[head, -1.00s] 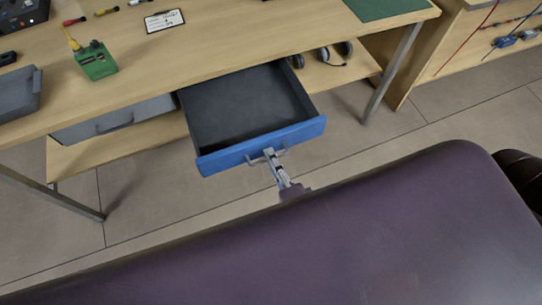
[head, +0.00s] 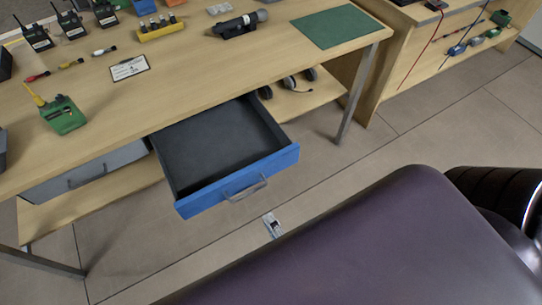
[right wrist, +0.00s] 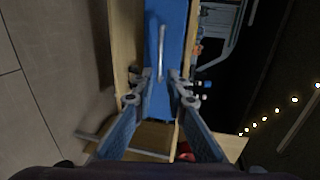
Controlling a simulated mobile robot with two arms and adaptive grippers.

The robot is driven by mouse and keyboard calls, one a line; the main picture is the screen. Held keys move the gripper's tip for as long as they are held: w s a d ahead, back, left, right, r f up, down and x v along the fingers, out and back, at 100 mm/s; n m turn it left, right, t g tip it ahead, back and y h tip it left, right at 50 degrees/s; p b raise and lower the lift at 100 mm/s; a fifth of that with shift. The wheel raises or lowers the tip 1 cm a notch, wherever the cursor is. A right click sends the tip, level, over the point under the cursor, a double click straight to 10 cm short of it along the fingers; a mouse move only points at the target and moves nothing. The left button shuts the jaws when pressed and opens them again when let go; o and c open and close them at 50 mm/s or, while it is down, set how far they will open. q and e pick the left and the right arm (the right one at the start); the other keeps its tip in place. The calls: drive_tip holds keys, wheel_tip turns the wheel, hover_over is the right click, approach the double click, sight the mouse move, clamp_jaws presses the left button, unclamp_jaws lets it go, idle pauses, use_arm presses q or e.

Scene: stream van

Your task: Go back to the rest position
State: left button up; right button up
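The blue-fronted drawer (head: 236,182) under the wooden desk is pulled out, and its dark inside looks empty. Its metal handle (head: 244,190) is free. My right gripper (head: 270,220) is just in front of the drawer, apart from the handle, and only its tip shows past my purple body. In the right wrist view the two fingers (right wrist: 158,88) are spread apart with nothing between them. The blue drawer front (right wrist: 172,20) and its handle (right wrist: 161,55) lie beyond them. My left gripper is not in view.
The wooden desk (head: 190,85) carries a green device (head: 64,115), a clipboard (head: 129,68), a green mat (head: 336,26) and several radios. A closed grey drawer (head: 85,175) is at left. Headphones (head: 298,82) lie on the lower shelf. Tiled floor (head: 400,140) is free at right.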

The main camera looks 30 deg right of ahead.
drive_tip(key=s+f+n+g+y, duration=0.1)
drive_tip(key=s+f+n+g, duration=0.15)
drive_tip(key=f+n, duration=0.7)
drive_tip(key=s+f+n+g+y, duration=0.1)
drive_tip(key=f+n+g, duration=0.25)
drive_tip(key=f, duration=1.35)
drive_tip(key=s+d+f+n+g+h, duration=0.1)
drive_tip(key=s+d+f+n+g, duration=0.2)
drive_tip(key=s+f, duration=0.5)
drive_tip(key=s+d+f+n+g+h, duration=0.1)
drive_tip(key=s+d+f+n+g, duration=0.3)
drive_tip(key=s+d+f, duration=0.3)
wheel_tip(320, 180, down, 4)
drive_tip(key=shift+s+d+r+g+h, duration=0.15)
drive_tip(key=shift+s+g+h, duration=0.2)
drive_tip(key=shift+g, duration=0.45)
